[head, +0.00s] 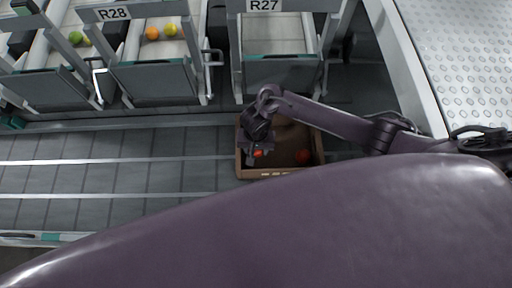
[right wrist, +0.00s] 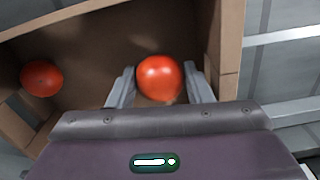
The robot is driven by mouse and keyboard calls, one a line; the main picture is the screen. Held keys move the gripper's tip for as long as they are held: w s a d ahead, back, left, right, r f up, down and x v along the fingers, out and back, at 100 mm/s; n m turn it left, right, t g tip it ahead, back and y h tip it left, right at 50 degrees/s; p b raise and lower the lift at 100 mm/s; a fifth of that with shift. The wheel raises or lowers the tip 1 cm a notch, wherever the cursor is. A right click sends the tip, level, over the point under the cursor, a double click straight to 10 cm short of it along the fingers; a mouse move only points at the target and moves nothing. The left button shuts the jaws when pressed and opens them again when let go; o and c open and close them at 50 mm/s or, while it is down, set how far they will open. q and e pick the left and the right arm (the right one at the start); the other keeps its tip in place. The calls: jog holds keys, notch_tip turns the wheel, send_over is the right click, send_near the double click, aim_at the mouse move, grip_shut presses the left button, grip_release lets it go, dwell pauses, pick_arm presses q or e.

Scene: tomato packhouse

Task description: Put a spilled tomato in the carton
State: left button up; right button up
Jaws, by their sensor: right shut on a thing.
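My right gripper (head: 257,153) is over the left side of the open brown carton (head: 250,174). It is shut on a red tomato (right wrist: 160,78), which sits between the two fingers in the right wrist view, with the carton's inside behind it. The carton's wall also shows in the right wrist view (right wrist: 228,45). A second red tomato (head: 303,156) lies inside the carton, at its right side; it shows at the left in the right wrist view (right wrist: 41,78). I cannot tell whether the held tomato touches the carton floor. My left gripper is not in view.
The carton stands on a grey roller conveyor (head: 110,178) with pale rails; the conveyor is clear to its left. A dimpled white surface (head: 465,60) is at right.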

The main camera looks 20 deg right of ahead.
jog(key=shift+f, duration=0.6)
dwell(0.4)
jog(key=o, duration=0.8)
jog(key=c, duration=0.3)
notch_tip(320, 180, up, 7)
jog(key=p, duration=0.9)
dwell(0.5)
